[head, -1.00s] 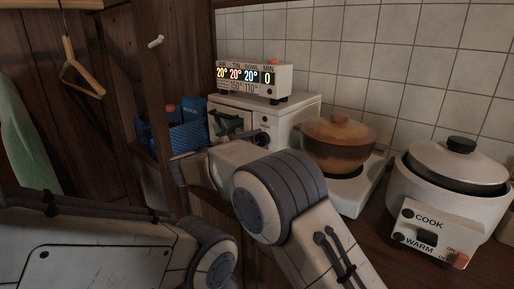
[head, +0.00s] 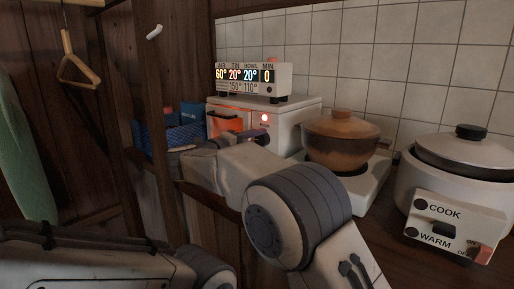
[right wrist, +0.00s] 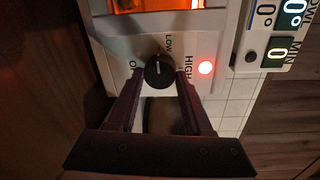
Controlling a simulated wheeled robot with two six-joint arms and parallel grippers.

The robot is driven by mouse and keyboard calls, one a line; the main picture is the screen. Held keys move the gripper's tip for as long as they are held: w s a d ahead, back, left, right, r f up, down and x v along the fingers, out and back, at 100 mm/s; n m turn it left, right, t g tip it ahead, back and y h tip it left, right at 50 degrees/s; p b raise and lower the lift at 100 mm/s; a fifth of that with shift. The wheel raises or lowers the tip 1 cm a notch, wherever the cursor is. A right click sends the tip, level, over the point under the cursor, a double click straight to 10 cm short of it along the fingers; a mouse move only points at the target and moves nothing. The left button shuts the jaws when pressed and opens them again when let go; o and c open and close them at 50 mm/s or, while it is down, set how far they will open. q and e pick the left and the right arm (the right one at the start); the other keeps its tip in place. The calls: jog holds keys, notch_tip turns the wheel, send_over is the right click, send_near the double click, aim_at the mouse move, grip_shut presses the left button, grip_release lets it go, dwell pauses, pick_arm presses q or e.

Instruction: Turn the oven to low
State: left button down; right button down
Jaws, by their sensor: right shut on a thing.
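The white toaster oven (head: 296,112) stands on the counter with an orange glow behind its door window (head: 226,121) and a red light (head: 264,117) lit. The glow (right wrist: 160,4) and light (right wrist: 206,67) also show in the right wrist view. The black oven knob (right wrist: 159,72) is ringed by OFF, LOW and HIGH labels. Its pale mark seems to point roughly toward LOW. My right gripper (right wrist: 158,78) is shut on the knob, one dark finger on each side. In the head view my right gripper (head: 258,136) is at the oven front, partly hidden. My left gripper is out of view.
A display (head: 252,78) on the oven reads 60°, 20°, 20° and 0. A brown lidded pot (head: 341,145) sits on a white stove right of the oven. A rice cooker (head: 428,183) stands farther right. A blue basket (head: 184,135) is left of the oven.

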jog(key=shift+a+f, duration=0.2)
dwell(0.4)
jog(key=c, duration=0.5)
grip_release()
jog(key=shift+o, duration=0.9)
jog(key=shift+d+r, duration=0.1)
jog(key=shift+r, duration=0.05)
jog(key=p+v, duration=0.1)
jog(key=v, duration=0.9)
jog(key=shift+s, duration=0.25)
jog(key=shift+p, duration=0.3)
